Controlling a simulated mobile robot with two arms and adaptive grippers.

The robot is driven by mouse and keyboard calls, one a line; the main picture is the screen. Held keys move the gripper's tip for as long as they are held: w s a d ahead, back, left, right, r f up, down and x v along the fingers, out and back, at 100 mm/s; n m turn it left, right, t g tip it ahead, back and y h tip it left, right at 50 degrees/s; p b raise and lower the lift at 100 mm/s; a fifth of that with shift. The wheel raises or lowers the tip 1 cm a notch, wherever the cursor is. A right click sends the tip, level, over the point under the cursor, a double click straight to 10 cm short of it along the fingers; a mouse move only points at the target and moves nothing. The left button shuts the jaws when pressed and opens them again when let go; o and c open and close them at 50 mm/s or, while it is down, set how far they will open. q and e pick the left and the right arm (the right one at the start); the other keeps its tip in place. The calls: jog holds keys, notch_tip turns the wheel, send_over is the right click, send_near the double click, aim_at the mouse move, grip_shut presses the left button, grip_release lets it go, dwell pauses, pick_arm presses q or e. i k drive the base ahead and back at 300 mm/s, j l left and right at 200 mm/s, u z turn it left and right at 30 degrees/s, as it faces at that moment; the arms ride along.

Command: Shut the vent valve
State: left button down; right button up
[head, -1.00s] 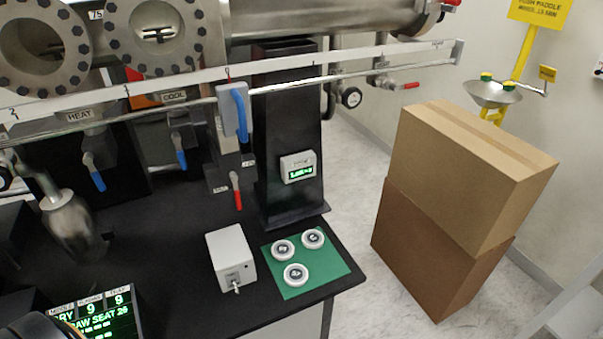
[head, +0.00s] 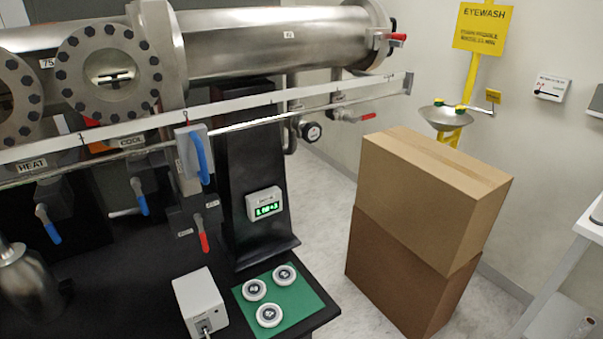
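No label in the head view legibly names the vent valve. A red-handled valve (head: 204,241) hangs under the rail at the black column, its handle pointing down, with small unreadable tags beside it. Another red-handled valve (head: 360,117) sits on the piping near the round gauge, its handle pointing sideways to the right. A third red handle (head: 397,37) is at the right end of the steel chamber (head: 270,45), also sideways. Blue-handled valves hang under the HEAT label (head: 32,166) and the COOL label (head: 131,141). Neither of my grippers is in view.
A long rail (head: 300,110) with a blue-handled slider block (head: 195,155) crosses in front. A green mat (head: 304,297) with white discs and a grey box (head: 200,300) are on the black bench. Stacked cartons (head: 430,190) stand on the floor at right, before the eyewash (head: 447,118).

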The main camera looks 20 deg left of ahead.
aim_at(352, 119)
jog(key=u, duration=0.4)
jog(key=i+l+u, duration=0.15)
jog(key=u, duration=0.3)
jog(key=l+u, duration=0.45)
jog(key=i+l+u, duration=0.1)
jog(key=l+u, duration=0.15)
jog(key=u, duration=0.2)
jog(key=l+u, duration=0.1)
jog(key=l, duration=0.5)
jog(key=l+u, duration=0.1)
jog(key=l, duration=0.45)
jog(key=l+u, duration=0.1)
jog(key=l, duration=0.5)
jog(key=k+l+u, duration=0.1)
jog(key=l, duration=0.45)
jog(key=k+l+u, duration=0.1)
jog(key=l, duration=0.45)
jog(key=k+l+u, duration=0.1)
jog(key=l, duration=0.45)
